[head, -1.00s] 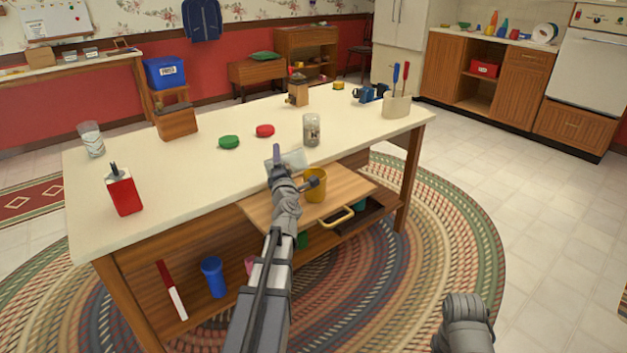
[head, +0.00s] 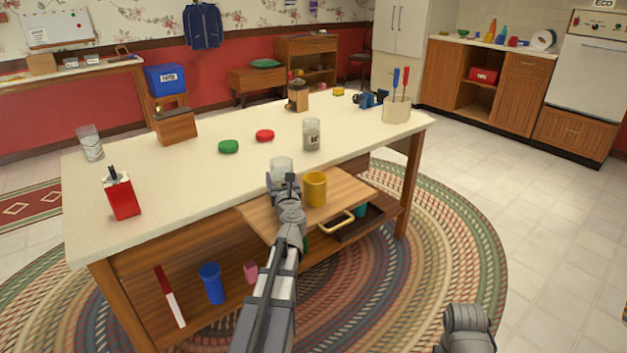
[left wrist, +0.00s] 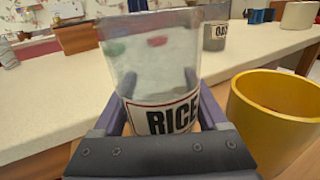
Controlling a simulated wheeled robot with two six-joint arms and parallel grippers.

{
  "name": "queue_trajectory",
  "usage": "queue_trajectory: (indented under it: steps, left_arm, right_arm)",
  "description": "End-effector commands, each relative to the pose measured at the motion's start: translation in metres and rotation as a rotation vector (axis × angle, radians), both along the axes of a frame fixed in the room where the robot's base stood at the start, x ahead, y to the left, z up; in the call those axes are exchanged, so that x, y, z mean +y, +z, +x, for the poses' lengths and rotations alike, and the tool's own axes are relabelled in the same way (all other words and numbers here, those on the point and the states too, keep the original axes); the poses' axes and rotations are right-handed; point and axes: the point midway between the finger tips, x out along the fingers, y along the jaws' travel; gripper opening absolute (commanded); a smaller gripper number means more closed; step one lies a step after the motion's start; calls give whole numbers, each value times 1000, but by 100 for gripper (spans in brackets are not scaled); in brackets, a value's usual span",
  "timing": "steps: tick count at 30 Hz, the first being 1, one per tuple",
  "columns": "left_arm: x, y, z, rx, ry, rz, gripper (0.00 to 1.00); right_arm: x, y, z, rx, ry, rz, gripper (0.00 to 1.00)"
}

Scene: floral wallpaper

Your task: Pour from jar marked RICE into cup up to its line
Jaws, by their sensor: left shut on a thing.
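My left gripper (head: 283,183) is shut on the clear jar (head: 281,167) marked RICE. The left wrist view shows the jar (left wrist: 155,65) upright between the fingers (left wrist: 162,105), its label facing the camera. The green and red lids show blurred through its glass; I cannot tell how much is inside. The yellow cup (head: 315,189) stands upright on the pulled-out wooden board, just right of the jar and apart from it. The cup (left wrist: 275,115) also shows in the left wrist view; its line and contents are not visible. My right gripper cannot be made out.
A second labelled jar (head: 311,135) stands behind the cup on the white counter (head: 190,190). A green lid (head: 228,146) and a red lid (head: 265,135) lie left of it. Another jar (head: 90,142) and a red container (head: 121,195) stand at the left. The wooden board (head: 345,188) juts out in front.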

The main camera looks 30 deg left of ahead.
Motion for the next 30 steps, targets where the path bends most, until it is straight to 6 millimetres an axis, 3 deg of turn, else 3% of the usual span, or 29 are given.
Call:
queue_trajectory:
  steps: [11,30]
  left_arm:
    - [0,1,-1,-16,0,-23,3]
    - [0,51,-1,-15,0,-21,3]
  right_arm:
    - [0,2,0,0,0,0,46]
    - [0,52,0,0,0,0,46]
